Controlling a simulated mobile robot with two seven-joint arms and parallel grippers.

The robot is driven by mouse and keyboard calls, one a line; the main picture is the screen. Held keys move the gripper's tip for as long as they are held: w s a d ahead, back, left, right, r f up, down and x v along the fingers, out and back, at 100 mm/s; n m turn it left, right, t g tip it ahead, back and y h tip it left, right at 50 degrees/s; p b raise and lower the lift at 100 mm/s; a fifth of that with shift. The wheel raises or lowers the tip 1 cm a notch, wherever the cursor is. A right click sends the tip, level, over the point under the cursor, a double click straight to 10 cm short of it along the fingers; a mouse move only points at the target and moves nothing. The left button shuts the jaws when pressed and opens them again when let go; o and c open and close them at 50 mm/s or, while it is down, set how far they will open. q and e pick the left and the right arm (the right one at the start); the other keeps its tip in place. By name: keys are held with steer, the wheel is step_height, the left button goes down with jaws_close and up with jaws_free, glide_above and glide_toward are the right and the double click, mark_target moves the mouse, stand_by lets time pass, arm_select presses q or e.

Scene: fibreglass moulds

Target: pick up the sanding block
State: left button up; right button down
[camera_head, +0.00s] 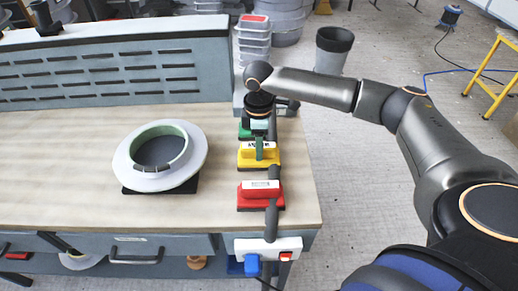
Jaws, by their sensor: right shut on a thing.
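Three sanding blocks stand in a row along the right part of the workbench: a red one (247,193) nearest, a yellow one (245,155) in the middle and a green one (244,132) behind. Each of the red and yellow ones has a pale label on top. My right gripper (259,155) points down at the yellow block, with a green finger in front of its label. It is shut on the yellow block, which appears to be still at bench height. The gripper partly hides the green block. My left gripper is not in view.
A white ring-shaped mould (194,168) lies on a dark base on the workbench (60,165). Dark bars run beside the blocks. A power strip (267,246) with a blue plug is at the front edge. A slotted panel (110,75) closes the back; stacked tubs stand behind.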

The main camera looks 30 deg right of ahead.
steer(key=shift+r, duration=0.5)
steer(key=s+a+r, duration=0.9)
steer(key=s+r, duration=0.1)
steer(key=r, duration=0.1)
steer(key=shift+s+r, duration=0.25)
steer(key=shift+s, duration=0.1)
steer(key=c, duration=0.9)
jaws_free()
steer(key=shift+c, duration=0.2)
steer(key=shift+w, duration=0.1)
jaws_close()
